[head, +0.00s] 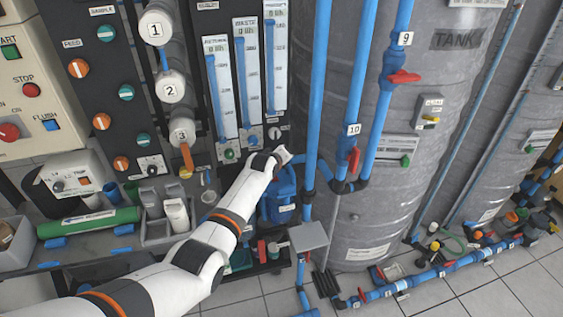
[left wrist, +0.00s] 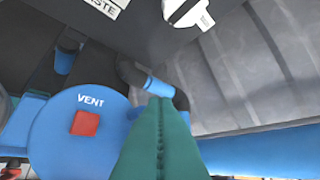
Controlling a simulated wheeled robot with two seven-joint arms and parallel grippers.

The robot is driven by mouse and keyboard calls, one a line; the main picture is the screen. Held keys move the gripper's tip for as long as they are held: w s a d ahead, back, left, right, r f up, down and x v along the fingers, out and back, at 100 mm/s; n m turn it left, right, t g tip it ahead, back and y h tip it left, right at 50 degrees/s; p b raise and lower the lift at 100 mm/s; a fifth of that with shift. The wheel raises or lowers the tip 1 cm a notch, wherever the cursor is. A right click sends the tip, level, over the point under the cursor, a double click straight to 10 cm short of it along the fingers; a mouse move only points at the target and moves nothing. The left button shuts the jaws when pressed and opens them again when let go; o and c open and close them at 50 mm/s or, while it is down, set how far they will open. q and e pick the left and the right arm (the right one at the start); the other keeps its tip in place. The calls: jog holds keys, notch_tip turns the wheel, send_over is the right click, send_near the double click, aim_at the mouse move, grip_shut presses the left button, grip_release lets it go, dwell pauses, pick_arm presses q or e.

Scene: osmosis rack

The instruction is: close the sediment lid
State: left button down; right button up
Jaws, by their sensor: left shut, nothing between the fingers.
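A round blue lid (left wrist: 60,130) marked VENT, with a red square button (left wrist: 86,123), fills the lower left of the left wrist view. No sediment label is readable on it, and I cannot tell whether it is open or shut. In the head view a blue housing (head: 281,199) stands just below my left gripper (head: 284,156), partly hidden by my arm. In the left wrist view the teal fingers of my left gripper (left wrist: 161,125) are shut and empty. They overlap the lid's right edge; contact cannot be told. My right gripper is not in view.
Blue vertical pipes (head: 317,95) with red valve handles stand right of my gripper, before a large grey tank (head: 455,70). Flow meters (head: 247,75) stand behind it. A cluttered bench (head: 125,238) lies left. A small grey box (head: 308,236) sits below on the right.

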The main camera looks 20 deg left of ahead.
aim_at(290, 170)
pick_arm(q)
jog(key=shift+w+d+f+b, duration=0.25)
jog(key=shift+d+f+b, duration=0.1)
jog(key=shift+f, duration=0.2)
jog(key=shift+w+d+f, duration=0.2)
jog(key=shift+d+f, duration=0.05)
jog(key=shift+w+d+f+b, duration=0.15)
jog(key=shift+d+f+b, duration=0.1)
jog(key=shift+b, duration=0.35)
jog(key=shift+w+d+f+b, duration=0.25)
jog(key=shift+d+f+b, duration=0.15)
jog(key=shift+b, duration=0.3)
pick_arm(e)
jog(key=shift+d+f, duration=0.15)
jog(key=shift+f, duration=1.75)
pick_arm(q)
jog(key=shift+r, duration=0.1)
